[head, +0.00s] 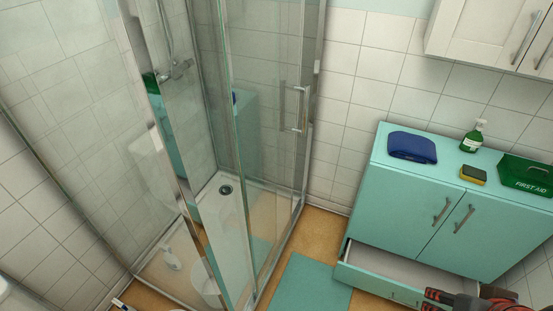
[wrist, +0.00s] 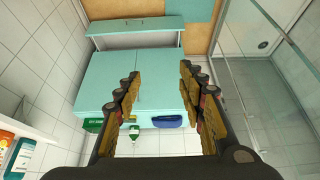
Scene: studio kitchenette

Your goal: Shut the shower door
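The shower door (head: 262,150) is a clear glass panel in a metal frame in the head view. An upright bar handle (head: 298,112) sits near its right side, by the tiled wall. A gap shows between the corner post and the panel's left glass edge, with the shower tray and drain behind it, so the door looks open. My gripper (wrist: 159,72) is open and empty, apart from the door. Only part of it shows at the head view's bottom right.
A turquoise cabinet (head: 400,193) stands right of the shower, its bottom drawer (head: 385,283) pulled out. A turquoise mat (head: 305,285) lies before the shower.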

